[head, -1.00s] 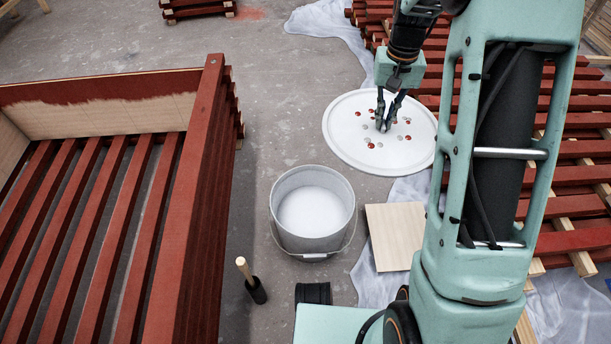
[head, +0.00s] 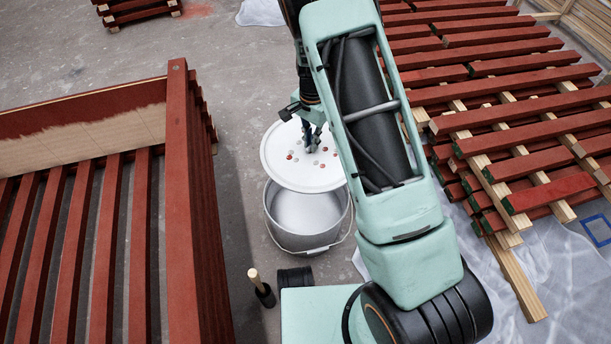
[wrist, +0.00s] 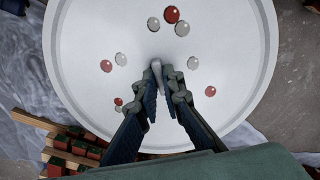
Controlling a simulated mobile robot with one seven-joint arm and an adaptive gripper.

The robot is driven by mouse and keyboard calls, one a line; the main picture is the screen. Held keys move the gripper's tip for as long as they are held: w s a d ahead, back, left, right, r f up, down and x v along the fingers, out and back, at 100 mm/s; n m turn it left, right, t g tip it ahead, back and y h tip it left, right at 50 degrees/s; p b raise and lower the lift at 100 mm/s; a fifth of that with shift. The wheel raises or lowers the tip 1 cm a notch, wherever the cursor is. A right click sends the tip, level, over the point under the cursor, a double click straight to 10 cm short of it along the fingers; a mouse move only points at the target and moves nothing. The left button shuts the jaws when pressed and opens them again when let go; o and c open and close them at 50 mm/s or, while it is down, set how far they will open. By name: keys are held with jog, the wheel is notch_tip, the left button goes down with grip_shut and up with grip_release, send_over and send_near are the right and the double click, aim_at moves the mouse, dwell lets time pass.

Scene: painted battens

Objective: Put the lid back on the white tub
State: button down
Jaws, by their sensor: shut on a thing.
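The white lid (head: 281,165) is a round disc dotted with red and grey paint drops; it fills much of the wrist view (wrist: 90,35). My gripper (head: 312,148) is shut on a small pale knob or tab (wrist: 157,72) at the lid's middle. The white tub (head: 308,240) stands upright on the floor with a wire handle at its front. In the head view the lid overlaps the far part of the tub's mouth, and the near part of the mouth shows open. The gap in height between lid and tub cannot be told.
A red slatted frame (head: 178,150) stands left of the tub. Red battens (head: 500,120) lie stacked at the right over plastic sheeting (head: 545,275). A brush with a wooden handle (head: 254,277) stands near the tub's front left.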

jog(key=s+f+m+b, duration=0.2)
jog(key=f+m, duration=0.1)
jog(key=f, duration=0.6)
jog(key=s+a+f+m+b, duration=0.1)
jog(key=f+m, duration=0.3)
jog(key=f, duration=0.6)
jog(key=shift+s+a+m+b, duration=0.3)
jog(key=shift+s+b, duration=0.2)
jog(key=shift+b, duration=0.1)
jog(key=shift+f, duration=0.25)
dwell(0.8)
jog(key=c, duration=2)
grip_release()
jog(key=shift+o, duration=0.3)
jog(key=o, duration=0.4)
jog(key=shift+r, duration=0.1)
